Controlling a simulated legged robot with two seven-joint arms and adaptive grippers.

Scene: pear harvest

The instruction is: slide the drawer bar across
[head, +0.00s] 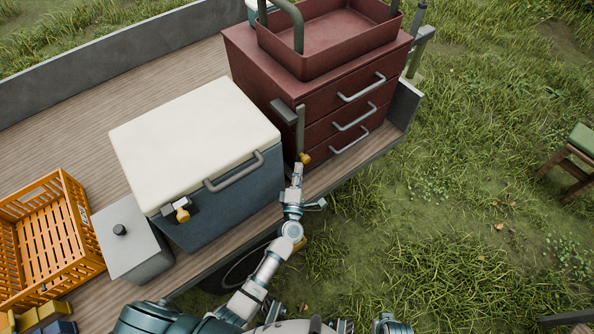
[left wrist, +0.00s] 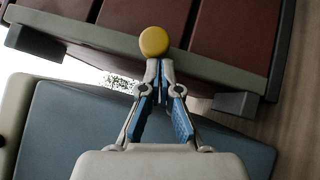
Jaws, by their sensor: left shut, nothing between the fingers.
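The drawer bar (head: 300,131) is a grey-green upright strip at the left edge of the dark red drawer cabinet's front (head: 322,106). A yellow knob (head: 306,158) sits at its lower end. In the left wrist view the bar (left wrist: 212,70) runs across in front of the red drawers, with the yellow knob (left wrist: 154,41) at its near edge. My left gripper (head: 298,168) is shut and empty, its tips right at the knob. In the left wrist view its blue-padded fingers (left wrist: 158,68) meet just below the knob; I cannot tell whether they touch it. My right gripper is not in view.
A cooler with a cream lid (head: 195,135) stands left of the cabinet, close to my left arm. A grey box (head: 133,243) and an orange crate (head: 62,232) are farther left on the wooden bed. Grass lies to the right, with a stool (head: 575,160).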

